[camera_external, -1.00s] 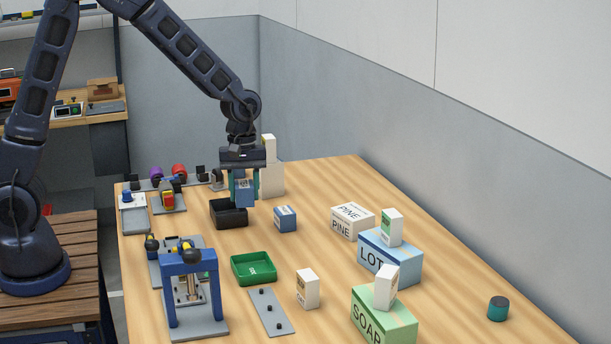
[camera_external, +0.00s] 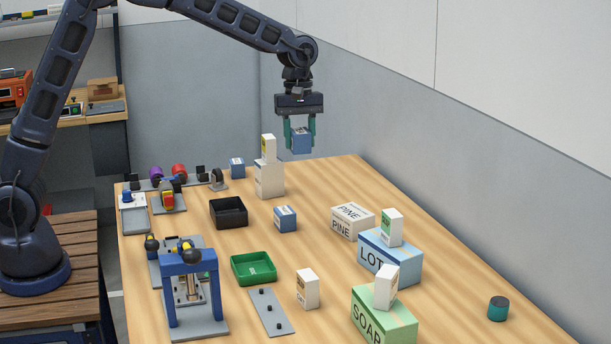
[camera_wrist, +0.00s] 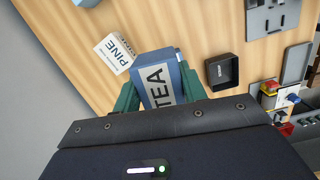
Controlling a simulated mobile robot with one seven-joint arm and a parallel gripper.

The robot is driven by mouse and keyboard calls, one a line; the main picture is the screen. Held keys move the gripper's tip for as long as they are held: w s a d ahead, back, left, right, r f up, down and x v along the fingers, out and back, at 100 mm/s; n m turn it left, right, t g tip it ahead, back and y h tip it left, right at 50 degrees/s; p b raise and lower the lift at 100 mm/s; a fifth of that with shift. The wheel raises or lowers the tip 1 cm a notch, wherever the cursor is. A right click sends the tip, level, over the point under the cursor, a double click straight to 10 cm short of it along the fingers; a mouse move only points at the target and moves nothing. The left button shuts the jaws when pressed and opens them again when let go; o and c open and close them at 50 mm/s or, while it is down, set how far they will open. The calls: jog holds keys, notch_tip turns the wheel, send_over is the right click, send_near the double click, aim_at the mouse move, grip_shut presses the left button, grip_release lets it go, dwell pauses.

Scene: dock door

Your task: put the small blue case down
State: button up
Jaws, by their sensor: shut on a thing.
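My gripper (camera_external: 300,140) is shut on a small blue case (camera_external: 302,141) with a white label. In the wrist view the case (camera_wrist: 157,85) sits between the green fingers and its label reads TEA. My gripper holds it in the air, well above the back of the wooden table (camera_external: 330,180). A similar blue case (camera_external: 285,218) stands on the table near the middle. Another blue case (camera_external: 237,168) stands at the back left, left of the white boxes.
A stack of white boxes (camera_external: 269,180) stands at the back. A black tray (camera_external: 229,225), a green tray (camera_external: 267,281) and a blue press (camera_external: 189,259) are at the left. The PINE box (camera_external: 352,222), LOT box (camera_external: 405,272) and SOAP box (camera_external: 400,327) stand to the right. The right-hand side is largely clear.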

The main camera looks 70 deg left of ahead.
notch_tip(320, 180, up, 2)
send_over(354, 212)
jog(key=s, duration=0.1)
jog(key=shift+n, duration=0.4)
jog(key=f, duration=1.3)
jog(key=w+f, duration=0.1)
jog(key=f, duration=0.5)
jog(key=shift+a+f, duration=0.2)
jog(key=shift+a, duration=0.1)
jog(key=shift+f, duration=0.1)
jog(key=o, duration=1)
